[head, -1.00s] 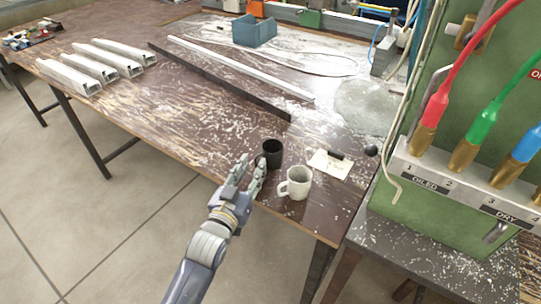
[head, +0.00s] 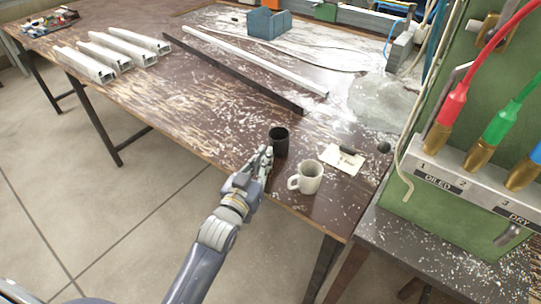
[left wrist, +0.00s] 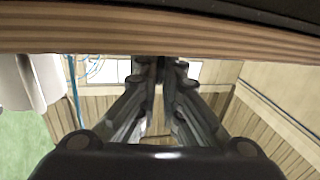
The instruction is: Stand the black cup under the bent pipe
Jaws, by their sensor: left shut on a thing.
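The black cup (head: 279,142) stands upright on the brown bench, near its front edge, in the head view. My left gripper (head: 266,158) is at the cup's near left side, shut on it. In the left wrist view the fingers (left wrist: 160,75) come close together, and their tips are partly hidden under a brown striped edge; I cannot make out the cup there. A cream pipe (head: 407,188) with a bent end hangs at the green machine's left side. A grey curved spout (head: 508,235) is on the machine's front; I cannot tell which is the named pipe. My right gripper is not visible.
A white mug (head: 311,177) stands close beside the cup, to its right. A paper note (head: 343,160) with a dark object lies behind the mug. The green machine (head: 450,215) stands at the right on a grey, chip-covered table (head: 425,243). Long bars and white profiles (head: 85,65) lie farther back.

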